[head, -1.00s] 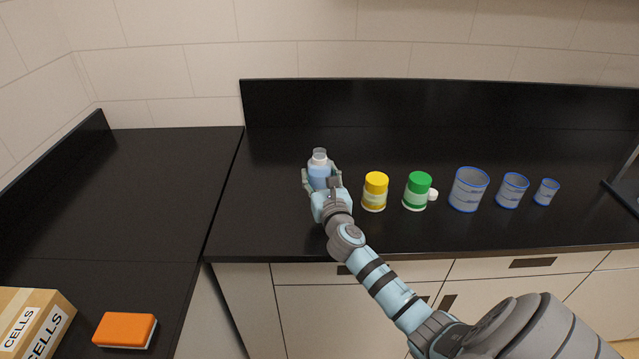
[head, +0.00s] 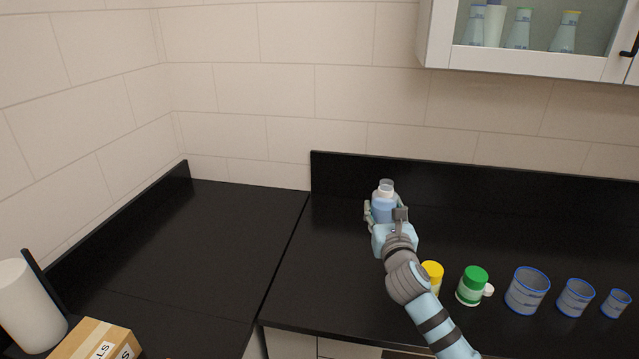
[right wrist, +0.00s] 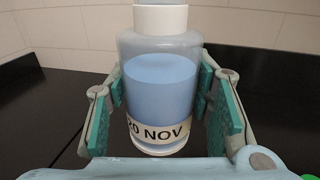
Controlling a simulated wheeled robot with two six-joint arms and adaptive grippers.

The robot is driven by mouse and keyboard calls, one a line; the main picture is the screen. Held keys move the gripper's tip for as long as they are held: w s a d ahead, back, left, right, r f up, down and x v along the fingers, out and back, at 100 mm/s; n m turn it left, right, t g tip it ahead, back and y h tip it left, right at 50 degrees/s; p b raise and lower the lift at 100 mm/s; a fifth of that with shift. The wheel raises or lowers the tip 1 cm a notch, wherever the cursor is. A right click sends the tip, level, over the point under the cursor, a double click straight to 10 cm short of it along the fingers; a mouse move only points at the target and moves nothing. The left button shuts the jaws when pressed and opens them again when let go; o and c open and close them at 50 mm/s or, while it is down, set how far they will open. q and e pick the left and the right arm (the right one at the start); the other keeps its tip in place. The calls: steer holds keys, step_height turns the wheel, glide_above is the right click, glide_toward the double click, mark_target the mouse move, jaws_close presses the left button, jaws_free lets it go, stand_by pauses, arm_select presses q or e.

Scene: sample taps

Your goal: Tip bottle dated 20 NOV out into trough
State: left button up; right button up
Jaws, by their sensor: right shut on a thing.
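The bottle (head: 384,204) is clear with a white neck ring and holds blue liquid. The bottle's mouth looks open in the head view. No trough is in view. My left gripper is not in view.
A yellow-capped jar (head: 433,270), partly hidden by my right arm, a green-capped jar (head: 472,287) and several blue-rimmed beakers (head: 527,291) stand on the right. A cardboard box (head: 92,342) and a white roll (head: 28,305) are at lower left. The left counter (head: 190,240) is mostly clear.

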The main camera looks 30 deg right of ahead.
steer(key=shift+f, duration=0.2)
step_height(320, 180, down, 23)
steer(key=b, duration=1.4)
steer(key=shift+f, duration=0.15)
